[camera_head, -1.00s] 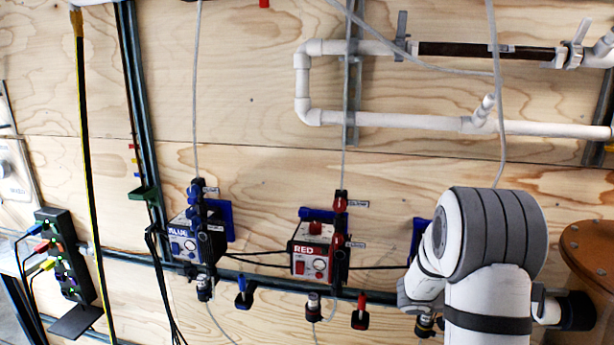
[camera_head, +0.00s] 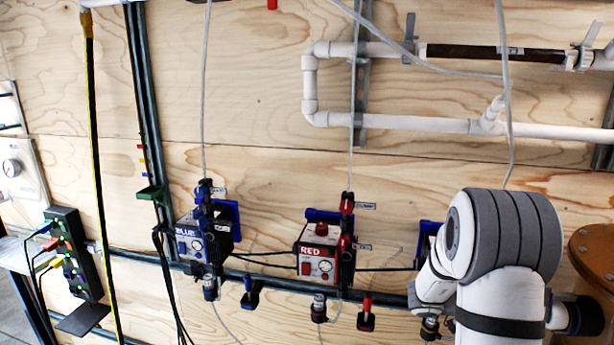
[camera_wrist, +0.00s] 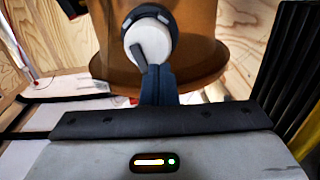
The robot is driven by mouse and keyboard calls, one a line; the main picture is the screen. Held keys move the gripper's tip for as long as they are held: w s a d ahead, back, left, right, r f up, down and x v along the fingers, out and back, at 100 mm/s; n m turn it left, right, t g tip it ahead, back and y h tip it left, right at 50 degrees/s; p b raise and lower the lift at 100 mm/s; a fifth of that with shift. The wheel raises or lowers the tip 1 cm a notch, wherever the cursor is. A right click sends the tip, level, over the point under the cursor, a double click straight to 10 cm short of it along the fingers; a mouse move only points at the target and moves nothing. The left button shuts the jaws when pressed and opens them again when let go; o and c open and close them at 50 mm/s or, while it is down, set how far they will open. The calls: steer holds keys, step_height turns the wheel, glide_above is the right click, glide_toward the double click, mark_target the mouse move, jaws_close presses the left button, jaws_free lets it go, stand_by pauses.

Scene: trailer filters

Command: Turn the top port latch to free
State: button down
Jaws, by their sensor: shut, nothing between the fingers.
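In the wrist view, a round white port (camera_wrist: 155,30) with a dark clamp ring sits on the front of a brown cylindrical housing. A small grey latch (camera_wrist: 138,55) lies on the port's face, slanting slightly from upright. My gripper (camera_wrist: 156,70) is shut and empty. Its dark blue fingertips are just below the port, close to the latch's lower end. I cannot tell whether they touch it. In the head view, my arm hides the port and the latch, and my gripper is not clearly visible.
The brown housing (camera_wrist: 205,55) fills the upper middle of the wrist view; its top shows at the head view's right edge (camera_head: 598,238). A blue pump box (camera_head: 188,243), a red pump box (camera_head: 317,265), hoses and white pipes (camera_head: 420,124) line the plywood wall left of my arm.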

steer(key=shift+s+r, duration=0.15)
steer(key=shift+r, duration=0.2)
stand_by(0.7)
steer(key=shift+s+f+p, duration=0.1)
steer(key=shift+s+p, duration=0.2)
steer(key=shift+p, duration=0.05)
steer(key=shift+s+a+p, duration=0.15)
steer(key=shift+s+p, duration=0.15)
steer(key=shift+s, duration=0.4)
stand_by(0.4)
steer(key=a, duration=0.6)
steer(key=shift+w+f, duration=0.25)
steer(key=shift+f, duration=0.05)
